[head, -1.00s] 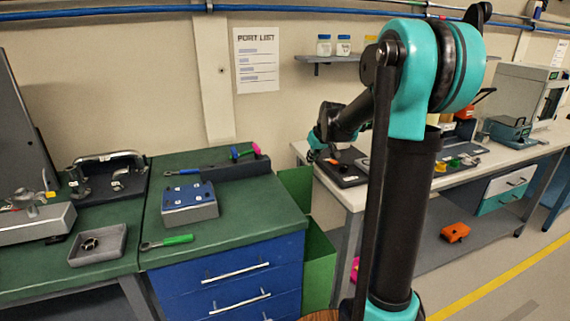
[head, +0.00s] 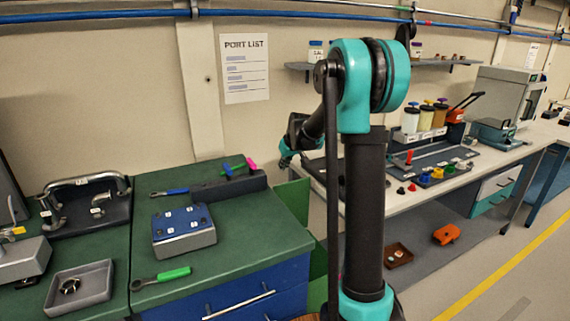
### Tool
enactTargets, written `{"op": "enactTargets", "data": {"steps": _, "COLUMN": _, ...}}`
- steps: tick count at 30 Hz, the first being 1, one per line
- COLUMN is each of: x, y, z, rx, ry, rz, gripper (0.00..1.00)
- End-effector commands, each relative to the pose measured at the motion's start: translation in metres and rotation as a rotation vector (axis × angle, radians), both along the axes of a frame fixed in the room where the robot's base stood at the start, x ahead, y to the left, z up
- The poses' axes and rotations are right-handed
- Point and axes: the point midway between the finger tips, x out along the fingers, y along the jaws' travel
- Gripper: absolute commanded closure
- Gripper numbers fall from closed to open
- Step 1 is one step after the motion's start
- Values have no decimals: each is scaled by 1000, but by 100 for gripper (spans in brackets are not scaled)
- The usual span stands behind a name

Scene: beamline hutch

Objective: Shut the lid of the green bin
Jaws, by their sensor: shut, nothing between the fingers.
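The green bin (head: 318,287) stands on the floor in the gap between the blue drawer cabinet and the right bench. A flat green panel (head: 296,197), which looks like its raised lid, stands upright against the wall side, above the bin's body. The bin's opening and right part are hidden behind the cabinet and my arm. My gripper (head: 286,160) is at the far end of my arm, above and behind the raised panel and apart from it. It is shut and empty; its fingers are small and hard to make out.
The green-topped blue cabinet (head: 250,246) borders the bin on the left, with a blue-topped box (head: 184,231) and a green-handled tool (head: 173,274) on it. The right bench (head: 405,204) holds colored knobs and bottles.

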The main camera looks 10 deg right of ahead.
Motion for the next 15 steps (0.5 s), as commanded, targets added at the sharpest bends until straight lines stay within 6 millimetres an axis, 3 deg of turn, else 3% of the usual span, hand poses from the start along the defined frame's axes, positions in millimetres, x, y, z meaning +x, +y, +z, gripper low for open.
{"op": "enactTargets", "data": {"steps": 10, "x": 27, "y": 9, "z": -48, "rx": 0, "ry": 0, "rz": 1, "gripper": 100}}
{"op": "enactTargets", "data": {"steps": 15, "x": 3, "y": 1, "z": -50, "rx": 0, "ry": 0, "rz": -1, "gripper": 100}}
